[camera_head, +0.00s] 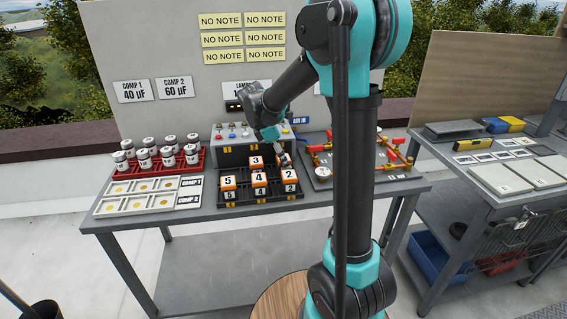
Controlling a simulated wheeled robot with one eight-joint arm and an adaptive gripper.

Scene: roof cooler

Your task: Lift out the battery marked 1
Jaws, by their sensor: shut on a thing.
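My gripper (283,154) is over the back right of a dark battery rack (262,195) on the grey table. It is shut on what looks like a small orange-and-white battery (285,160), mostly hidden by the fingers. I cannot read its mark or tell whether it is clear of the rack. Orange-topped batteries marked 5 (228,182), 4 (259,179) and 2 (290,176) stand in the front row, behind matching front labels. A battery marked 3 (256,162) stands behind, left of my gripper. I see no readable 1.
A grey control box (230,154) stands close behind the rack. A red rack (160,164) of white canisters and pale trays (135,194) are at left. A panel with red-handled valves (345,170) is at right, partly behind my arm.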

